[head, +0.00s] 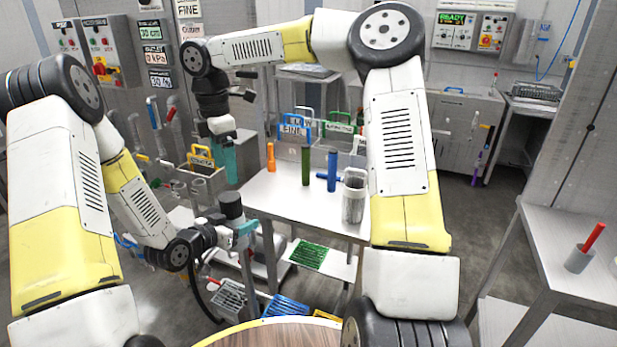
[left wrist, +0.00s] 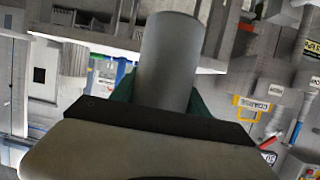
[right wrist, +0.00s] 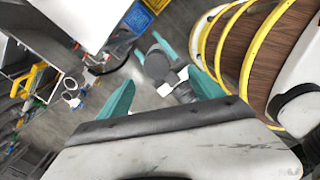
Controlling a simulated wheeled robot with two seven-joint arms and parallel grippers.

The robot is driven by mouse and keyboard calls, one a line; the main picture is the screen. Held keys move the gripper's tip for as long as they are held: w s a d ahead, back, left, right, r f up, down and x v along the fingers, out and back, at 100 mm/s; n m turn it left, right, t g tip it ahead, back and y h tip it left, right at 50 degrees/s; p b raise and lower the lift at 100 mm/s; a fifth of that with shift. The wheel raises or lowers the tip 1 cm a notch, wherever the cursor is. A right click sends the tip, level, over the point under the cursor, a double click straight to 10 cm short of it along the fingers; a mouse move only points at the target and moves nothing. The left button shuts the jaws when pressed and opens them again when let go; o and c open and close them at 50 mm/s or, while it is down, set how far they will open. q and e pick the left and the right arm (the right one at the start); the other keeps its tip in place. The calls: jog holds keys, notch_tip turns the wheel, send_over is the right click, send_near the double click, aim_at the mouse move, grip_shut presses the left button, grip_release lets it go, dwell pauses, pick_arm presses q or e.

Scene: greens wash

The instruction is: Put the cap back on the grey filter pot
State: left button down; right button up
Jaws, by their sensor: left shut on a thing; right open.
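My left gripper (head: 243,229) is shut on a plain grey cylinder, which looks like the grey filter pot (head: 231,204). In the left wrist view the pot (left wrist: 168,60) stands out between the teal fingers. In the right wrist view its rounded grey end (right wrist: 157,65) shows below my right gripper. My right gripper (head: 230,178) is open and empty, fingers pointing down, above the pot and apart from it. I cannot make out a separate cap in any view, nor whether the pot's end is open.
A white table (head: 275,195) right of the grippers holds an orange cylinder (head: 271,157), a green cylinder (head: 306,165), a blue handled piece (head: 331,170) and a metal canister (head: 353,202). A green rack (head: 308,255) sits on its lower shelf. A wood-topped round surface (head: 270,337) is close in front.

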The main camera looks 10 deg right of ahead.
jog(key=s+d+r+m+t+y, duration=0.1)
jog(key=s+d+r+m+t, duration=0.2)
jog(key=s+d+m, duration=0.6)
jog(key=s+d+r+m+t+y, duration=0.1)
jog(key=s+d+r+m+t, duration=0.2)
jog(key=s+d+m, duration=0.7)
jog(key=s+m, duration=0.2)
jog(key=s, duration=0.2)
jog(key=shift+r+m, duration=0.15)
jog(key=shift+m, duration=0.15)
pick_arm(q)
jog(key=shift+r, duration=0.1)
pick_arm(e)
jog(key=shift+s, duration=0.1)
